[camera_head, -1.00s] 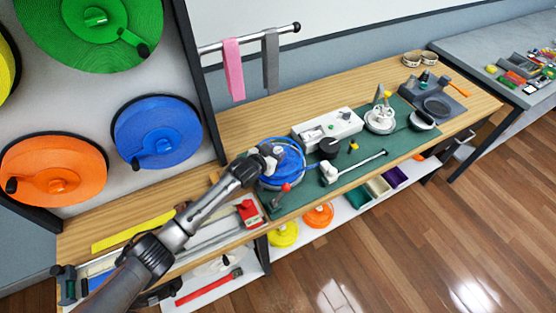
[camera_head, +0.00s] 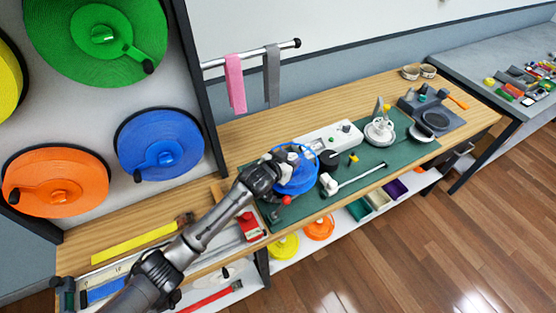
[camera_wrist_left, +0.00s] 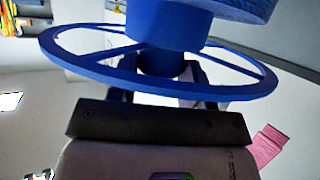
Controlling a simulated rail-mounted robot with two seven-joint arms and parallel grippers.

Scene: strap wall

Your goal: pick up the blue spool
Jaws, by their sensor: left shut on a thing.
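The blue spool (camera_head: 299,177) is over the green mat (camera_head: 375,160) on the wooden bench. My left gripper (camera_head: 279,164) is at its upper left side and shut on it; the dark wrist hides part of the spool. In the left wrist view the spool (camera_wrist_left: 75,60) fills the top, with its spoked flange close to the camera. The gripper fingers (camera_wrist_left: 160,88) reach past the flange to the central hub. I cannot tell whether the spool still touches the mat. My right gripper is not in view.
A white power box (camera_head: 335,136), a black round knob piece (camera_head: 329,160) and a white-headed rod (camera_head: 355,179) lie close right of the spool. A red-handled piece (camera_head: 286,200) is in front. Large reels, one of them blue (camera_head: 160,143), hang on the left panel.

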